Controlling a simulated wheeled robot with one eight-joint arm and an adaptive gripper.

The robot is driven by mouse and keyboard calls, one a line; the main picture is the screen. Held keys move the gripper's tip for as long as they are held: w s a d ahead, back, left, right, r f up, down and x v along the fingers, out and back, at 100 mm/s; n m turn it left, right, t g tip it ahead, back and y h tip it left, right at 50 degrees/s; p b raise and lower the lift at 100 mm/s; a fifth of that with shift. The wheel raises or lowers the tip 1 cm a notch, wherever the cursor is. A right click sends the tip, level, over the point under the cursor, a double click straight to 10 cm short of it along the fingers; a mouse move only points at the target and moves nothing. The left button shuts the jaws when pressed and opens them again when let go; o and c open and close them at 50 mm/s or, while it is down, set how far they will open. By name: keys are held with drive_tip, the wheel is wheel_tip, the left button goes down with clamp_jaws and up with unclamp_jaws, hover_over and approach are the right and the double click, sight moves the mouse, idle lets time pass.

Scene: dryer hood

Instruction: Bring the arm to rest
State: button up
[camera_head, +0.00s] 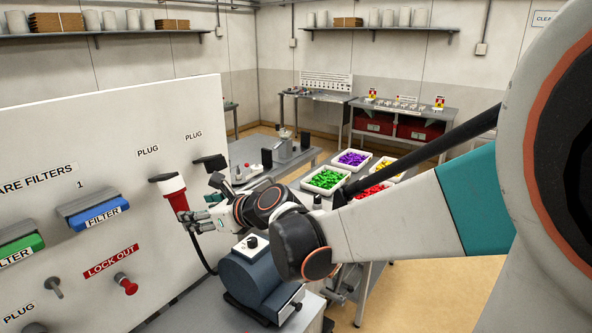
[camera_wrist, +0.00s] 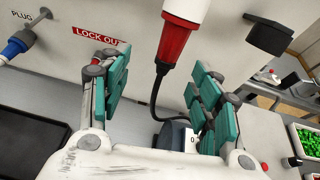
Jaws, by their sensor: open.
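My gripper (camera_head: 200,215) is at the end of my arm, which reaches in from the right in the head view. It is close to the white panel, just below and beside a red and white plug (camera_head: 174,192). In the wrist view my gripper (camera_wrist: 158,100) is open, its teal-padded fingers spread apart with nothing between the pads. The red plug (camera_wrist: 172,45) shows ahead, between and beyond the fingertips, with a black cable hanging from it. I cannot tell whether any finger touches it.
The white panel (camera_head: 120,120) stands at left with a blue filter (camera_head: 100,218), a green filter (camera_head: 22,246) and a red lock-out knob (camera_head: 126,284). A blue-grey machine (camera_head: 256,275) sits below my gripper. Trays of coloured pieces, including green ones (camera_head: 327,179), stand behind my arm.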

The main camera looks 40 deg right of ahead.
drive_tip(key=s+a+f+n+g+h+b, duration=0.1)
drive_tip(key=s+a+f+n+g+b, duration=0.15)
drive_tip(key=s+f+n+b, duration=0.3)
drive_tip(key=s+a+f+n+g+b, duration=0.1)
drive_tip(key=s+a+f+n+b, duration=0.2)
drive_tip(key=s+n, duration=0.45)
drive_tip(key=s+d+f+n+g+h+b, duration=0.2)
drive_tip(key=s+f+n+b, duration=0.4)
drive_tip(key=s+f+n, duration=0.6)
drive_tip(key=d+f+n+h, duration=0.1)
drive_tip(key=d+n, duration=0.1)
drive_tip(key=n, duration=0.4)
drive_tip(key=shift+h, duration=0.4)
